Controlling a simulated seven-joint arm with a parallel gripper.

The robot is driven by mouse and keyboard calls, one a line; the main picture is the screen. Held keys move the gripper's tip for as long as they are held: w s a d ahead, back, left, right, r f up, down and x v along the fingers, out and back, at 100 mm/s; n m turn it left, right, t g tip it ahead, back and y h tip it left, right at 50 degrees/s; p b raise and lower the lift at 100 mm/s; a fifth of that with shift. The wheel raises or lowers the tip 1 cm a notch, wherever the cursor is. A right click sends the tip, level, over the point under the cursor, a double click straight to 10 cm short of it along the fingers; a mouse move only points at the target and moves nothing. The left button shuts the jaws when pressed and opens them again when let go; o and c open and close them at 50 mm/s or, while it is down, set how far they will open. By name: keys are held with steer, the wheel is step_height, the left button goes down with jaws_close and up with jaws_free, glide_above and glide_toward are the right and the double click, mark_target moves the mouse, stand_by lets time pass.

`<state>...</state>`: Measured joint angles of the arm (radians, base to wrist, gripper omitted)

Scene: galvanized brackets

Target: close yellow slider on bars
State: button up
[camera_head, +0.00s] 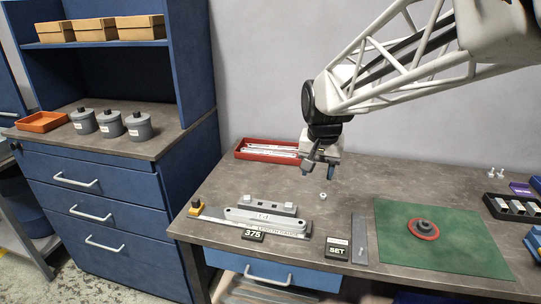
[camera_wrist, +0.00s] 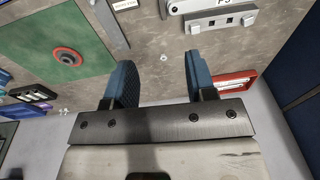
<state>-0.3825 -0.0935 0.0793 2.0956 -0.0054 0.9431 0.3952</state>
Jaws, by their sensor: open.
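The yellow slider (camera_head: 196,206) sits at the left end of the flat length gauge (camera_head: 222,226) in the head view; a gap shows between it and the bars. The pale bars (camera_head: 262,217), with a white label, lie along the gauge to its right. They also show, partly cut off, at the top of the wrist view (camera_wrist: 186,6). My gripper (camera_head: 319,172) is open and empty above the table, to the right of and behind the bars. Its blue fingers stand apart in the wrist view (camera_wrist: 159,68). The slider is not in the wrist view.
A grey block (camera_head: 268,208) lies behind the bars. A small nut (camera_head: 323,194) lies below my gripper. A red tray (camera_head: 267,150) stands at the back. Signs reading 375 (camera_head: 253,235) and SET (camera_head: 337,248) stand in front. A green mat (camera_head: 455,249) lies right.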

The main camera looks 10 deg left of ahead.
steer(key=w+a+f, duration=0.3)
steer(key=w+a, duration=0.2)
steer(key=a, duration=0.6)
steer(key=g, duration=0.1)
glide_above(195, 200)
step_height(195, 200, down, 14)
steer(key=shift+w+f, duration=0.1)
steer(key=shift+f, duration=0.1)
steer(key=shift+f, duration=0.15)
steer(key=shift+f, duration=3.75)
jaws_close()
